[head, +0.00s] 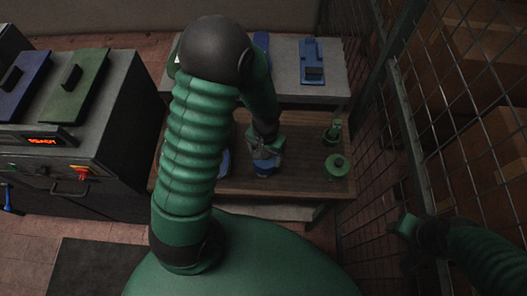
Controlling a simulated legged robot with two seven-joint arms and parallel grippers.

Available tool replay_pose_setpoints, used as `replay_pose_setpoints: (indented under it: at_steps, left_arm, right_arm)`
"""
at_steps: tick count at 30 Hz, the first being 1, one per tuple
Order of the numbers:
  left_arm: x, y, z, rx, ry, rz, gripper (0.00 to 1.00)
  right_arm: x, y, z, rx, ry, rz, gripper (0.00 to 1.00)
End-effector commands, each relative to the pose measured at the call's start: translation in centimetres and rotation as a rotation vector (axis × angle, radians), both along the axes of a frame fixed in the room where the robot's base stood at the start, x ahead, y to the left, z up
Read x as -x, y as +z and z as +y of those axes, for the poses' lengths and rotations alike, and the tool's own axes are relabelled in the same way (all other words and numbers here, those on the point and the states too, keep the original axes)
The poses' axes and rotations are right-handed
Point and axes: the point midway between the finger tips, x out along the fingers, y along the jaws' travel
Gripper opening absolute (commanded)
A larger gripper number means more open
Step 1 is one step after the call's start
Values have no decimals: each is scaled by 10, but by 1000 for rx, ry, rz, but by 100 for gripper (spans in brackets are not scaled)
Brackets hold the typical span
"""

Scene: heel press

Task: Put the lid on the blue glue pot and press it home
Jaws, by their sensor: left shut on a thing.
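My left gripper (265,146) points down over the wooden bench, directly above the blue glue pot (264,172). It is shut on what looks like the pot's lid, mostly hidden by the fingers. I cannot tell whether the lid sits fully down on the pot or is tilted. My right gripper (407,228) is at the lower right, near the wire mesh and away from the bench. Its fingertips are too dark to read.
A green pot (338,167) and a small green item (333,131) stand right of the blue pot on the wooden bench (305,185). A grey shelf (285,95) with a blue device (312,62) lies behind. A dark machine (85,150) stands left; wire mesh (455,100) closes the right.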

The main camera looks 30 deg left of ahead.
Motion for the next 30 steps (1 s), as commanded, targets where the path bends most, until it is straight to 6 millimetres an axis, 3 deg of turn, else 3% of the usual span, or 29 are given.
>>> replay_pose_setpoints:
  at_steps: [30]
  left_arm:
    - [0,-13,5,0,1,-1,54]
  right_arm:
    - [0,-8,0,0,0,0,47]
